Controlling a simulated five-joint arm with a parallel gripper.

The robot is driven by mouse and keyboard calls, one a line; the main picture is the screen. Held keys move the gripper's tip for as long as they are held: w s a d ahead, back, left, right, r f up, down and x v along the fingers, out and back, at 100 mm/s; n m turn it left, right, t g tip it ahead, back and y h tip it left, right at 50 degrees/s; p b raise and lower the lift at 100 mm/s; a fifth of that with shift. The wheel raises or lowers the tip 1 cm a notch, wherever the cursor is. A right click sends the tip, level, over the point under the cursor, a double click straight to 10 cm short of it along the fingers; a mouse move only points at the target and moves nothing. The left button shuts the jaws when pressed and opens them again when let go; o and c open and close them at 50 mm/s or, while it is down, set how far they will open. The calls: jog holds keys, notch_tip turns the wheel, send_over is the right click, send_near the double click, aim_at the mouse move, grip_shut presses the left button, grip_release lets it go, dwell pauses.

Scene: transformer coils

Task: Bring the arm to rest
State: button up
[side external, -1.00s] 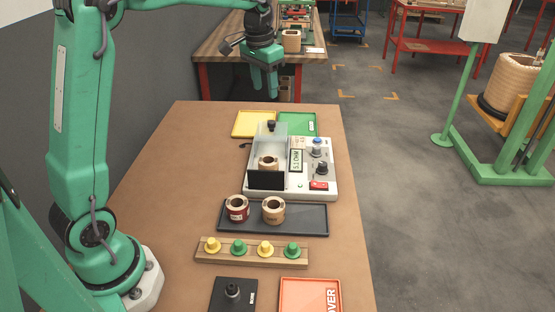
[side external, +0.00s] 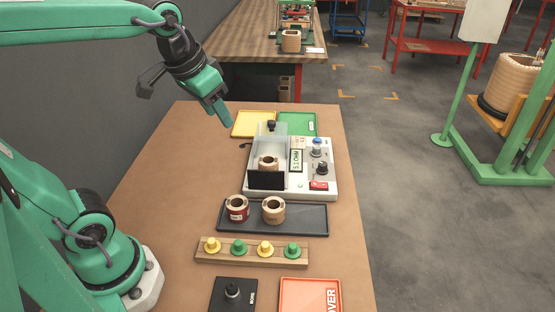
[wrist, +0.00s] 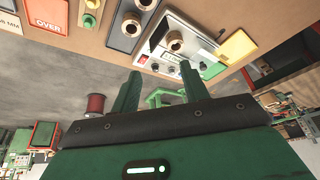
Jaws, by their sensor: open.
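My green gripper (side external: 218,108) is raised over the far left part of the brown table, tilted down to the right. It holds nothing. In the wrist view its two fingers (wrist: 155,92) stand apart with nothing between them. A white tester (side external: 322,192) stands on the table to the right, with a coil (side external: 268,163) inside its clear-sided bay; its display seems to read 51 OHM. Two more coils, one with a red band (side external: 237,208) and one plain (side external: 273,210), stand on a dark tray (side external: 310,218). My gripper is apart from all of them.
A wooden rack (side external: 225,257) holds yellow and green pegs. A black plate with a post (side external: 232,291) and a red OVER tray (side external: 310,294) are at the front. Yellow (side external: 252,122) and green (side external: 298,123) trays lie behind the tester. The table's left side (side external: 165,170) is clear.

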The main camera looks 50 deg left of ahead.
jog(key=s+d+f+t, duration=0.1)
jog(key=s+f, duration=0.2)
jog(key=s, duration=0.3)
jog(key=shift+s+d+f, duration=0.3)
jog(key=shift+s, duration=0.05)
